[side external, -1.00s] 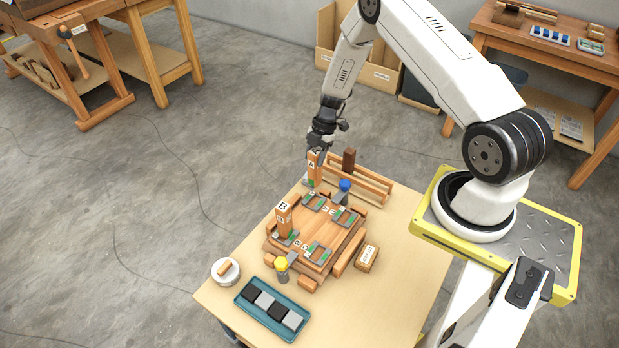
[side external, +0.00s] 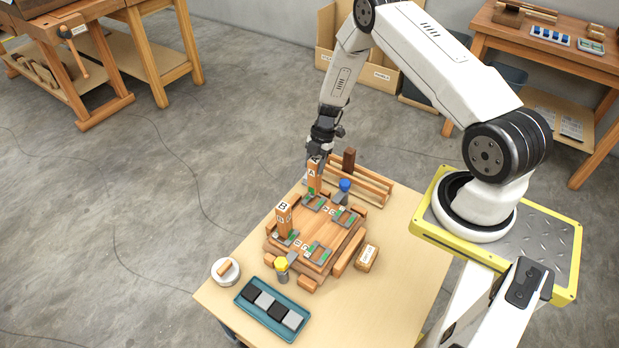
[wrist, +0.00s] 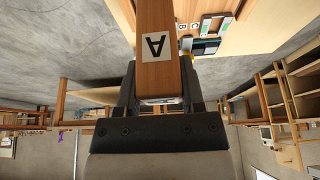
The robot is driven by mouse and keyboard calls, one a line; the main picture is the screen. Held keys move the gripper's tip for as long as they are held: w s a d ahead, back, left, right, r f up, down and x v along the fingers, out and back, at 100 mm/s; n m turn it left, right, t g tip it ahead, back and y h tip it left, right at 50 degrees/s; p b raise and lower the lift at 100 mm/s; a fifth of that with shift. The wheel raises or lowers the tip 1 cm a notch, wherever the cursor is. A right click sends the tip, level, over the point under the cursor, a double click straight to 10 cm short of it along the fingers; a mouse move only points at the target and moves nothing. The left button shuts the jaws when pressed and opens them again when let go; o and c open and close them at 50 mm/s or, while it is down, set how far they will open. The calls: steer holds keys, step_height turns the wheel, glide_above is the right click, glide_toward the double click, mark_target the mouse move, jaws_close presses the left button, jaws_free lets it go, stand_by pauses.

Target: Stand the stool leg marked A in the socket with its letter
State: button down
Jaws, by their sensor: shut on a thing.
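The stool leg marked A (side external: 313,180) is upright at the back corner of the stool seat. My gripper (side external: 315,162) is shut on it near its top. In the wrist view the leg (wrist: 157,70) sits between the two fingers with its letter A facing the camera. The leg's lower end is close to a grey-and-green socket (side external: 315,201); I cannot tell whether it is inside. The wooden seat (side external: 312,226) lies on the table with several such sockets. The leg marked B (side external: 284,221) stands upright at the seat's left corner.
A rack (side external: 366,184) with a dark upright block is behind the seat. A blue-topped clamp (side external: 345,187) and a yellow-topped one (side external: 281,266) stand at the seat's edges. A teal tray (side external: 271,309), a round white dish (side external: 225,271) and a small box (side external: 367,257) are around it.

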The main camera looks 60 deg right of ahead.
steer(key=shift+f, duration=2.4)
stand_by(1.8)
jaws_free()
stand_by(0.4)
steer(key=shift+r, duration=3.5)
steer(key=shift+r, duration=0.1)
